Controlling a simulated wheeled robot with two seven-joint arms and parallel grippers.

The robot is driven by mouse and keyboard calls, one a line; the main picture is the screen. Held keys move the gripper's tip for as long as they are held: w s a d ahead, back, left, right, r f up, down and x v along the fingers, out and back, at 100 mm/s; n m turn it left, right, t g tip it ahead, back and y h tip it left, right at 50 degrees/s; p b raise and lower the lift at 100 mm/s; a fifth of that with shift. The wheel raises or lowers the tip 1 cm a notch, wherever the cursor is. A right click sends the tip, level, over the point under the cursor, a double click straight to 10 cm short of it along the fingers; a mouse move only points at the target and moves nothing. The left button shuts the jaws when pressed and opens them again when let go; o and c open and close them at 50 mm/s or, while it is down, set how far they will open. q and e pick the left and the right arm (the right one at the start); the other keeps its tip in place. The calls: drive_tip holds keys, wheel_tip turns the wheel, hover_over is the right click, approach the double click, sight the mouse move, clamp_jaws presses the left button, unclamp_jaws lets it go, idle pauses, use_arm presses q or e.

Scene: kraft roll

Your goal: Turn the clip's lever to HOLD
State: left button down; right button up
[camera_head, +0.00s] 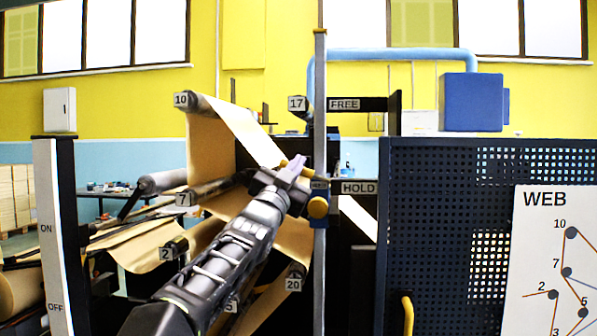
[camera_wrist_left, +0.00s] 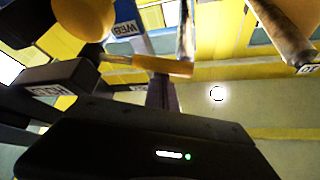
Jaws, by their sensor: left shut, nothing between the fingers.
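The clip sits on the upright post (camera_head: 320,100), with a round yellow knob (camera_head: 318,207) and a small blue label plate. The knob (camera_wrist_left: 80,16) and the WEB label (camera_wrist_left: 124,29) show in the left wrist view. The lever's yellow grip (camera_wrist_left: 163,66) sticks out sideways from the clip there. The HOLD sign (camera_head: 358,188) is right of the clip; the FREE sign (camera_head: 344,104) is higher. My left gripper (camera_head: 296,168) is shut and empty, close to the lever grip. Its fingers (camera_wrist_left: 162,92) end just below the grip in the wrist view; contact is unclear.
Brown paper web (camera_head: 213,145) runs over numbered rollers behind and left of my left arm. A dark perforated panel (camera_head: 430,230) with a WEB diagram (camera_head: 555,260) stands at the right. An ON/OFF panel (camera_head: 50,240) stands at the left.

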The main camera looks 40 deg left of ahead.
idle(0.5)
use_arm(q)
wheel_tip(320, 180, up, 4)
drive_tip(key=d+p, duration=0.1)
drive_tip(key=p, duration=0.2)
drive_tip(key=d+b+v, duration=0.1)
drive_tip(key=b+v, duration=0.4)
drive_tip(key=v, duration=0.5)
drive_tip(key=shift+w+f+b, duration=0.2)
drive_tip(key=shift+f+b, duration=0.1)
